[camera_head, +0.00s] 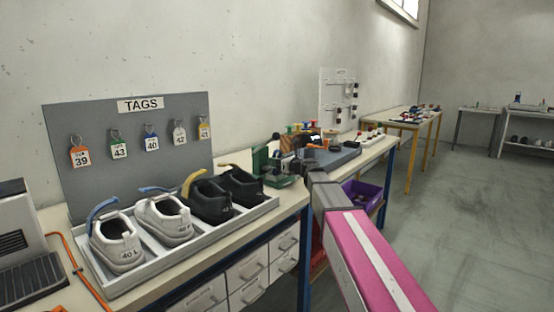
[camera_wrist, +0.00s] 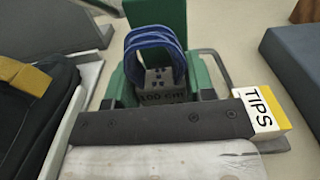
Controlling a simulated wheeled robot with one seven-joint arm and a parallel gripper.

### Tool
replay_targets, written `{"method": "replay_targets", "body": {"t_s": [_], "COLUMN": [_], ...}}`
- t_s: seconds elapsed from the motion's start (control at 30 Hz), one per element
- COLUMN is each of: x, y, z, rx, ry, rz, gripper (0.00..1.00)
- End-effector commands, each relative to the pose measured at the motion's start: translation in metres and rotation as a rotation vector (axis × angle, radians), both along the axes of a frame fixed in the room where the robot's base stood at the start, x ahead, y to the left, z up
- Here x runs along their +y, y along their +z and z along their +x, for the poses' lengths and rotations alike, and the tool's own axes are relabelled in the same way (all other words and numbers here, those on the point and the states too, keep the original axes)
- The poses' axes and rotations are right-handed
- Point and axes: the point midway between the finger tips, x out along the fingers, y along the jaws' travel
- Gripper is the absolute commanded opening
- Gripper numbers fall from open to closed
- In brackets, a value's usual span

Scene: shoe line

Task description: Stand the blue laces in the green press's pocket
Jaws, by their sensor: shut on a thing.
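The blue laces (camera_wrist: 155,40) form an upright looped bundle in the wrist view, just beyond my gripper (camera_wrist: 158,118). My gripper is shut on them; its dark front edge hides their lower end. The green press (camera_wrist: 165,14) stands around and behind the loop, with green sides left and right. A dark grey face marked "100 cm" shows under the loop. I cannot tell whether the laces' foot is inside the pocket or above it. In the head view, the green press (camera_head: 261,160) is on the bench, left of my arm's end; the laces cannot be made out there.
A yellow and white TIPS box (camera_wrist: 262,108) is close on the gripper's right. A blue-grey block (camera_wrist: 296,60) lies farther right. A grey tray (camera_head: 118,287) of shoes fills the bench left of the press, below the TAGS board (camera_head: 60,128). A purple bin (camera_head: 362,196) sits lower right.

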Motion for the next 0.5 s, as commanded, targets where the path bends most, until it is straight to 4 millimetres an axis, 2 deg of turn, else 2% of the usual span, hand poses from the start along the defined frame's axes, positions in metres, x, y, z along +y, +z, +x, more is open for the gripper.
{"method": "replay_targets", "body": {"t_s": [0.43,0.47,0.5], "x": [0.0,0.0,0.0], "y": [-0.0038,-0.0038,-0.0038], "z": [0.0,0.0,0.0], "rx": [0.0,0.0,0.0], "ry": [0.0,0.0,0.0], "rz": [0.0,0.0,0.0], "gripper": [0.27,0.53,0.66]}}
